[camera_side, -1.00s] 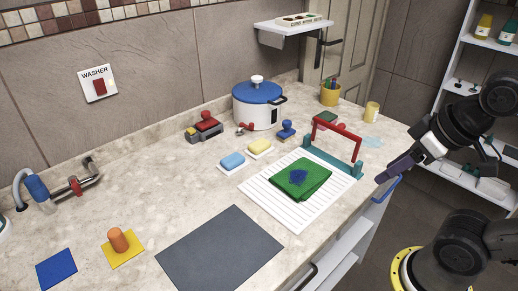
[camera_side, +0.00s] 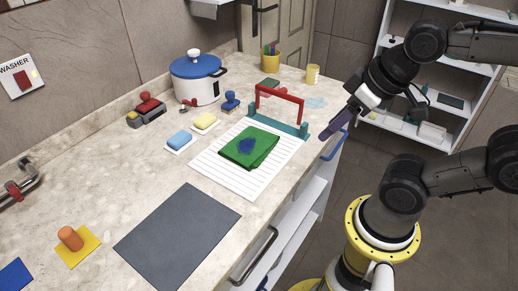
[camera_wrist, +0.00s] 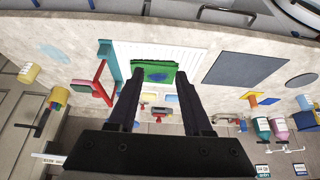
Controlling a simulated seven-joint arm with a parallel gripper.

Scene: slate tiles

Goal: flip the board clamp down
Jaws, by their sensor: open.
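The board clamp (camera_side: 280,91) is a red bar frame standing up from a teal base (camera_side: 284,127) at the far end of the white ribbed board (camera_side: 214,170). It also shows in the wrist view (camera_wrist: 101,76), left of the fingers. A folded green cloth with a blue patch (camera_side: 262,144) lies on the board; the wrist view shows it (camera_wrist: 155,71) beyond the fingertips. My gripper (camera_side: 331,124) is open and empty, to the right of the clamp near the counter edge, apart from it. The fingers (camera_wrist: 157,88) are spread in the wrist view.
A blue-lidded pot (camera_side: 196,82), a blue stamp (camera_side: 231,102), and blue (camera_side: 179,140) and yellow (camera_side: 206,122) sponges stand behind the board. A dark grey mat (camera_side: 178,235) lies in front. A pencil cup (camera_side: 270,59) and a yellow jar (camera_side: 313,75) stand beyond the clamp.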

